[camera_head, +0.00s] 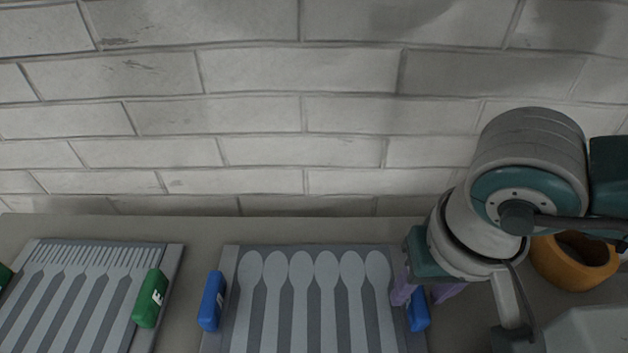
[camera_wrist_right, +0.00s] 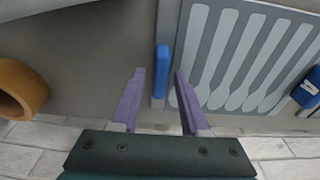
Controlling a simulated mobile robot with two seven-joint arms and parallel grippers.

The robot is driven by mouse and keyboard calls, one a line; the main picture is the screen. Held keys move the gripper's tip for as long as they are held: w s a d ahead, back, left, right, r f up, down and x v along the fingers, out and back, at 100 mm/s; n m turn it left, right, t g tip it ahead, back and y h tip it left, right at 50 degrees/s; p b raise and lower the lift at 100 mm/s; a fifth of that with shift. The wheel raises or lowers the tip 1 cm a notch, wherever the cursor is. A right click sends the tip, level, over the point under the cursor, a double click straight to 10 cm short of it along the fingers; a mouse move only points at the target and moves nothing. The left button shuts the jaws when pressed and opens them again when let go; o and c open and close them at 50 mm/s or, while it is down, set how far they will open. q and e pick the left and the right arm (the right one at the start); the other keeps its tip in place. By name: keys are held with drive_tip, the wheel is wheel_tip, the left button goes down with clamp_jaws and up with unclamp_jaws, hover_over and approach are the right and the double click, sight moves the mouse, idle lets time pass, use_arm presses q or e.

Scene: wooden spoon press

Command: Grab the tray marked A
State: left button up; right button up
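A grey tray with blue handles (camera_head: 229,270) lies on the counter at the lower middle of the head view, with several pale spoon shapes in it. Its left blue handle (camera_head: 211,300) bears a white mark that I cannot read clearly. Its right blue handle (camera_head: 419,314) is partly hidden by my right gripper (camera_head: 424,293). In the right wrist view this handle (camera_wrist_right: 160,72) shows between the two purple fingers of my right gripper (camera_wrist_right: 159,76). The fingers are open, with a gap on each side of the handle. My left gripper is not in view.
A second grey tray (camera_head: 172,262) with green handles (camera_head: 149,298) and fork shapes lies to the left. An orange-brown round pot (camera_head: 575,262) stands at the right, behind my right arm. A pale brick wall (camera_head: 290,110) closes off the back of the counter.

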clamp_jaws()
idle(1.1)
